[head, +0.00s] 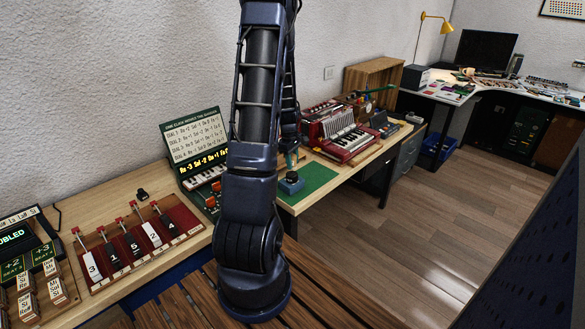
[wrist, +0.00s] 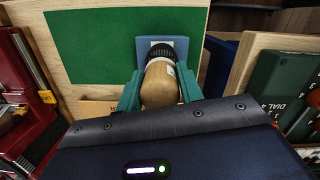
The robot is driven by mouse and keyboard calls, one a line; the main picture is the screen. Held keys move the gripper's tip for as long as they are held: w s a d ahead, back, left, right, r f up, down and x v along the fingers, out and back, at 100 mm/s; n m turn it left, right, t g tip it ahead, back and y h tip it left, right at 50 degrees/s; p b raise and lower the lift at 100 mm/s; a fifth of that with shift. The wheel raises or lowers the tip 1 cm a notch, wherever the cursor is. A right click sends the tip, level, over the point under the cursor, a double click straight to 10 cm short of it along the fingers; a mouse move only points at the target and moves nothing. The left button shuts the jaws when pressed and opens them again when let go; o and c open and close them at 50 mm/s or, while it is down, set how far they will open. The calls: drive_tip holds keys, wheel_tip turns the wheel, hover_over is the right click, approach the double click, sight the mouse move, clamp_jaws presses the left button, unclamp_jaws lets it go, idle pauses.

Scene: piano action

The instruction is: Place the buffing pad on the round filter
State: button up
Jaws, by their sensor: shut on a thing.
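My gripper (wrist: 159,88) is shut on a wooden-handled piece (wrist: 160,86) with a black collar, one teal finger on each side. I cannot tell whether this piece is the buffing pad. Its far end meets a blue square block (wrist: 178,45) with a pale patch, at the edge of the green mat (wrist: 90,45). In the head view my gripper (head: 291,168) is low over the same blue block (head: 291,184), at the left side of the mat (head: 318,178). I cannot tell whether the piece rests in the block or just above it. I cannot make out a round filter.
A red keyboard instrument (head: 343,134) stands beyond the mat. A green dial case (head: 198,150) and a red rack of numbered levers (head: 135,240) stand to the left. A small black knob (head: 142,194) is on the bench. The mat's middle is clear.

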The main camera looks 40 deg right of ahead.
drive_tip(key=shift+f, duration=1.6)
drive_tip(key=shift+f, duration=0.1)
drive_tip(key=o, duration=1)
